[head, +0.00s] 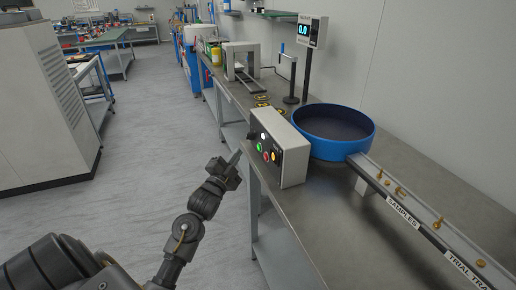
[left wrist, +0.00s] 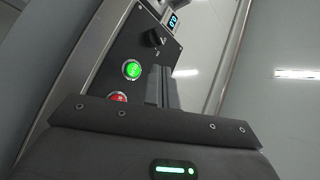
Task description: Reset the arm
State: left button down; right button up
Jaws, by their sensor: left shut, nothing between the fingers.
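My left arm comes in from the lower left in the head view. My left gripper (head: 236,158) is shut and empty, with its fingertips just left of the control box (head: 294,162) near the bench's left edge. I cannot tell whether the tips touch the box. The box's dark panel carries a green lit button, a red one, a yellow one, a white light and a black knob. In the left wrist view the green lit button (left wrist: 132,69), the red button (left wrist: 118,97) and the black knob (left wrist: 155,38) show beyond the gripper. My right gripper is not in view.
A blue round bowl (head: 346,150) stands behind the box on the metal bench (head: 345,225). A rail labelled SAMPLES (head: 403,214) with several small brass parts runs to the lower right. A display post (head: 305,60) reads 0.0. The floor (head: 150,165) left of the bench is clear.

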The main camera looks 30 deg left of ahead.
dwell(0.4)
